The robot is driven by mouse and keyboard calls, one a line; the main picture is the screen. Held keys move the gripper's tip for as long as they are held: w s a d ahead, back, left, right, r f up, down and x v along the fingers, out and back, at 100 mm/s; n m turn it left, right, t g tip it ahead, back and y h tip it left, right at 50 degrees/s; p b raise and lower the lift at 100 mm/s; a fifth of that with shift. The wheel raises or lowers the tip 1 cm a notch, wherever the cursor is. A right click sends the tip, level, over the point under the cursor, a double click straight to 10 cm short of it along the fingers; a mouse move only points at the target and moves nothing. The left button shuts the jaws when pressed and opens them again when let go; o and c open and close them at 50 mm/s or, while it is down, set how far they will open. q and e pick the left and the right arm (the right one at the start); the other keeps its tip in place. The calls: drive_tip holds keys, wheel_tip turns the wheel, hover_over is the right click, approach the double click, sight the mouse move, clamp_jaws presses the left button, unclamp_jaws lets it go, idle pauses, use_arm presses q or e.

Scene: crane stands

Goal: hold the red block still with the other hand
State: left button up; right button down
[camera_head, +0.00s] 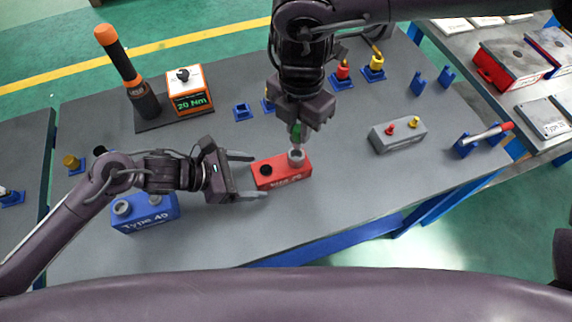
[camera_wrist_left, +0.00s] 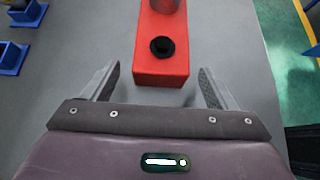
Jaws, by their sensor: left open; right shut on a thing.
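The red block (camera_head: 284,178) lies on the grey table, with a dark round hole and a grey collar on its top. It also shows in the left wrist view (camera_wrist_left: 161,66). My left gripper (camera_head: 252,174) is open at the block's left end, its fingers apart and not touching it in the left wrist view. My right gripper (camera_head: 298,130) points down above the block's right part. It is shut on a green-topped piece (camera_head: 298,134) that stands over the grey collar; its lower end is hard to make out.
A blue Type 40 block (camera_head: 146,212) sits left, under my left arm. A grey block (camera_head: 398,134) with red and yellow pieces stands right. An orange 20 Nm meter (camera_head: 189,90) and an orange-handled tool (camera_head: 126,68) are behind. The table's front middle is clear.

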use_arm(q)
drive_tip(key=v, duration=0.9)
drive_tip(key=shift+s+a, duration=0.1)
drive_tip(key=shift+a, duration=0.05)
drive_tip(key=shift+s+a+r, duration=0.1)
drive_tip(key=shift+a+r, duration=0.25)
drive_tip(key=shift+r, duration=0.1)
